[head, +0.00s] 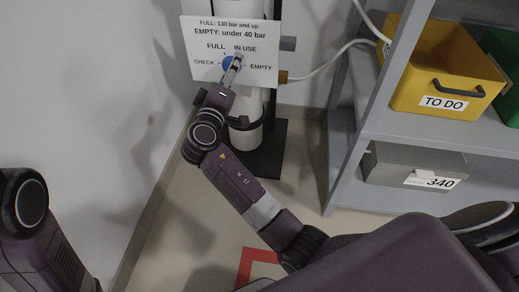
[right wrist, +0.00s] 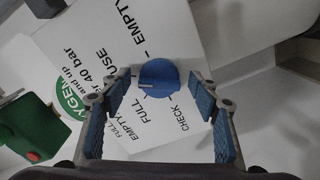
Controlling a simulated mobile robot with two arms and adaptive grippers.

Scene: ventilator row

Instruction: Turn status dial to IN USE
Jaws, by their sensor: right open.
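The blue status dial (head: 231,63) sits on a white sign (head: 205,80) marked FULL, IN USE, CHECK and EMPTY. In the head view my right gripper (head: 234,72) is in front of the dial and partly covers it. In the right wrist view the dial (right wrist: 160,76) lies ahead, between the open fingers of my gripper (right wrist: 158,100), with space on both sides. Its white mark points left in that view, towards the side of IN USE and FULL; I cannot tell exactly which label it meets. My left gripper is out of view.
A grey shelf (head: 395,122) at the right holds a yellow TO DO bin (head: 435,75), a green bin (head: 503,70) and a grey box (head: 410,165). A white cylinder (head: 246,137) stands below the sign. A green block with a red button (right wrist: 30,128) shows in the wrist view.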

